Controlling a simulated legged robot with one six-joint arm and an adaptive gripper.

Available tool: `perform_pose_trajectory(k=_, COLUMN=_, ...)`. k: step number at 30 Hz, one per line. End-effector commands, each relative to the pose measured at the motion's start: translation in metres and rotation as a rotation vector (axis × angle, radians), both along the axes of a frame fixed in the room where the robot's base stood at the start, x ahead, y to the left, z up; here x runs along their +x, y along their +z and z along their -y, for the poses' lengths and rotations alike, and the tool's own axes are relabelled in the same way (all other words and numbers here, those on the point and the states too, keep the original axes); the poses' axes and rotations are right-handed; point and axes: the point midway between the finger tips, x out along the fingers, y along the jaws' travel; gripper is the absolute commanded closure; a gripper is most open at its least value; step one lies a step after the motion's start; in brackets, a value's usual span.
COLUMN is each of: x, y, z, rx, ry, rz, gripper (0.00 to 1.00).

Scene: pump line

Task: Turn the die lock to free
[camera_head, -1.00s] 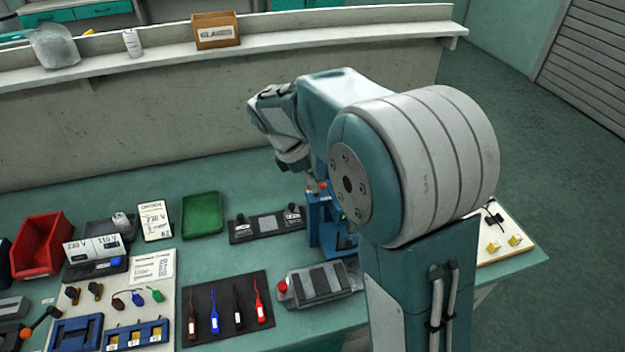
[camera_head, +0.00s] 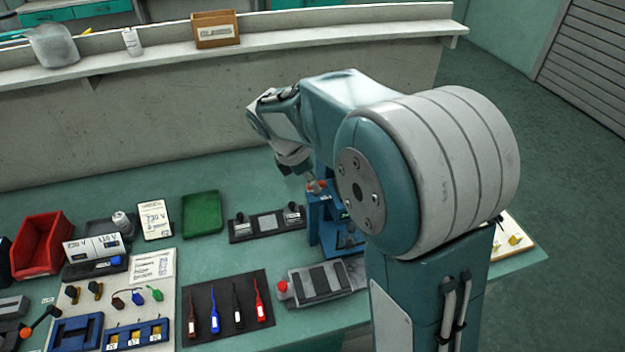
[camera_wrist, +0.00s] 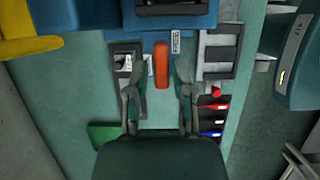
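A blue press (camera_head: 328,222) stands on the bench, partly hidden behind my arm. An orange-red part (camera_head: 317,186) shows at its top. In the wrist view an orange lever (camera_wrist: 161,64) stands out from the blue body (camera_wrist: 205,22); I cannot tell for sure whether it is the die lock. My gripper (camera_wrist: 159,72) is open, one finger on each side of the lever. Gaps show between the lever and both fingers. In the head view my gripper (camera_head: 306,176) is small, beside the press top. No lock marking is readable.
A grey vice-like block (camera_head: 322,283) with a red knob sits in front of the press. A dark plate (camera_head: 267,224) lies left of it. A black mat (camera_head: 227,308) with several coloured tools, a green tray (camera_head: 201,213) and a red bin (camera_head: 40,245) are further left.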

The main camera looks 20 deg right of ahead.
Motion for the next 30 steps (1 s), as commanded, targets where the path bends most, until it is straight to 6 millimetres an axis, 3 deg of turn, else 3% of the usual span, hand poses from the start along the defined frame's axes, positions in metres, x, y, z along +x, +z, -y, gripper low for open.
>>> perform_pose_trajectory(k=14, x=0.000, y=0.007, z=-0.003, rx=-0.001, ry=-0.002, rz=0.001, gripper=0.46)
perform_pose_trajectory(k=30, x=0.001, y=0.098, z=-0.042, rx=-0.001, ry=0.000, rz=0.000, gripper=0.46)
